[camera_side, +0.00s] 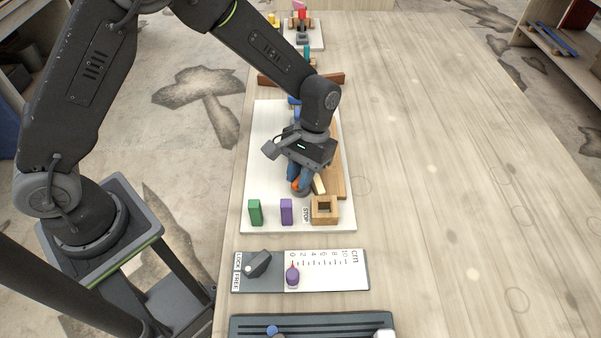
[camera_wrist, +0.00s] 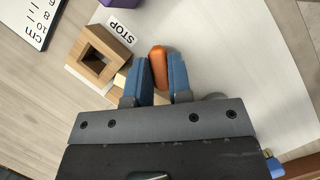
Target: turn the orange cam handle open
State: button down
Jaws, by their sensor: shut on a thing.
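The orange cam handle (camera_wrist: 158,62) lies between the two blue fingers of my gripper (camera_wrist: 159,76) in the wrist view. The fingers are shut on it, and its rounded end sticks out slightly past the fingertips. In the side view my gripper (camera_side: 297,178) points down at the white board, and only a small orange patch of the handle (camera_side: 296,185) shows between the fingers. A grey round part (camera_side: 301,192) shows beside the fingertips. The cam's pivot is mostly hidden by my gripper.
On the white board (camera_side: 263,150) stand a green block (camera_side: 255,212), a purple block (camera_side: 286,211) and a square wooden frame (camera_side: 324,217) near a STOP label (camera_side: 306,214). A wooden strip (camera_side: 337,180) lies right of my gripper. A cm scale panel (camera_side: 335,283) lies in front. The table's right side is clear.

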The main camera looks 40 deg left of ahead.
jog(key=n+h, duration=0.1)
jog(key=n, duration=0.2)
jog(key=shift+a+n, duration=0.1)
jog(key=shift+n, duration=0.2)
jog(key=shift+n+t+h, duration=0.5)
jog(key=shift+n+h, duration=0.3)
jog(key=shift+n, duration=1)
jog(key=c, duration=1)
grip_release()
jog(key=shift+c, duration=0.2)
